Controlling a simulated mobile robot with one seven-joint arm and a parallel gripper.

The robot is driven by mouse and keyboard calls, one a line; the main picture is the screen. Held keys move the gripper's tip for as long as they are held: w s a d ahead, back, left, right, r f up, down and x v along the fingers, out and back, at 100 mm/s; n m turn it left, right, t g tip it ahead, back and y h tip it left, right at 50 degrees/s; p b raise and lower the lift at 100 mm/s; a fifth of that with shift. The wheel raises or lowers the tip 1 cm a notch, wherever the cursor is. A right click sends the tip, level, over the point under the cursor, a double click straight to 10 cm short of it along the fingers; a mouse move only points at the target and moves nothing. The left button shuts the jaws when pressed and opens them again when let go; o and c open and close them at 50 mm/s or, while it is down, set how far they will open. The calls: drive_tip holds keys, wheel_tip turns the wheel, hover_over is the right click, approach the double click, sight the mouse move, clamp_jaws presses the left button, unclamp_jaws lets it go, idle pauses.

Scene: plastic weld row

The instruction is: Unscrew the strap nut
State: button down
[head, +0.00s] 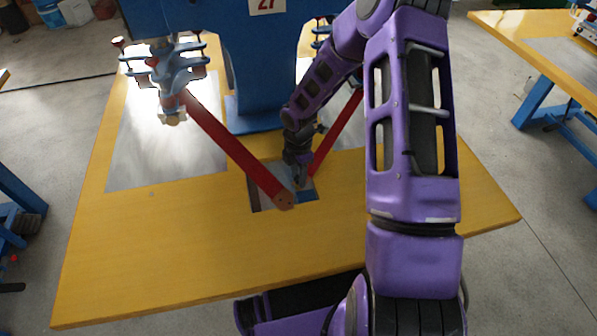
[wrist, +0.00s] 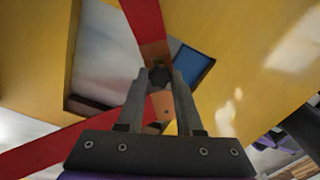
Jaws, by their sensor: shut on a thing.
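The strap nut (wrist: 160,75) is a small dark piece between my fingertips in the wrist view. My gripper (wrist: 161,80) is shut on it. In the head view my gripper (head: 299,172) is at the meeting ends of the straps, and the nut is too small or hidden to make out. One red strap (head: 228,145) slants down from the left to a brown end; the other red strap (head: 338,133) comes from the upper right, partly behind my arm. In the wrist view one strap (wrist: 142,18) enters from the top and the other (wrist: 50,146) from the left.
The straps' ends lie over a square opening (head: 257,198) in the yellow table (head: 160,255). A blue machine column (head: 255,60) stands behind, with a blue clamp head (head: 168,65) at left. The table's front left is clear.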

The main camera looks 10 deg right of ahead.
drive_tip(key=c, duration=0.6)
unclamp_jaws()
drive_tip(key=m+b, duration=0.1)
drive_tip(key=m, duration=0.1)
drive_tip(key=m+b, duration=0.1)
drive_tip(key=shift+f+m, duration=0.2)
drive_tip(key=shift+m, duration=0.2)
drive_tip(key=m+b, duration=0.2)
drive_tip(key=m, duration=0.3)
drive_tip(key=shift+w+m, duration=0.1)
drive_tip(key=shift+m, duration=0.2)
drive_tip(key=m+b, duration=0.1)
drive_tip(key=m, duration=0.4)
drive_tip(key=shift+b, duration=0.35)
drive_tip(key=m, duration=0.5)
drive_tip(key=shift+r+b, duration=0.25)
drive_tip(key=shift+b, duration=0.15)
